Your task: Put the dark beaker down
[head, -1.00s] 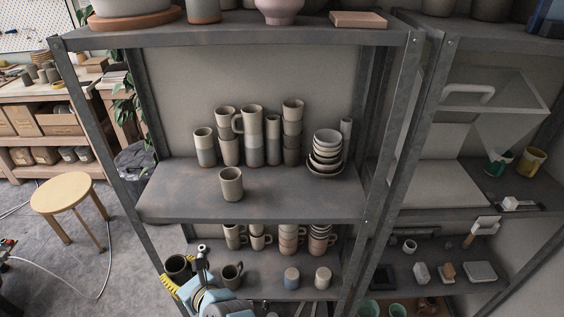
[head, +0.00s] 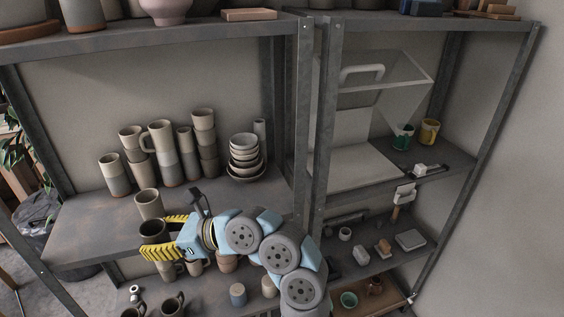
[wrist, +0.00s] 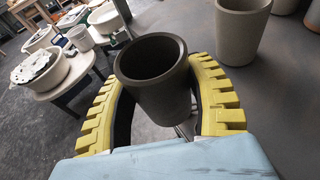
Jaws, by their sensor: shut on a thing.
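The dark beaker (head: 153,229) is upright and slightly tilted in the head view, held between the yellow fingers of my gripper (head: 156,236). It is at the front edge of the middle shelf (head: 95,222), and its lower part is hidden by the fingers. In the wrist view the dark beaker (wrist: 152,85) fills the space between both fingers of my gripper (wrist: 160,85). Floor shows to its left and the shelf surface to its right. A lighter grey-beige beaker (head: 149,203) stands just behind it on the shelf, apart from it in the wrist view (wrist: 241,30).
Stacked cups (head: 160,150) and a pile of bowls (head: 244,160) stand further back on the middle shelf. The shelf left of the light beaker is bare. Mugs (head: 172,303) are on the shelf below. A metal post (head: 302,130) stands to the right.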

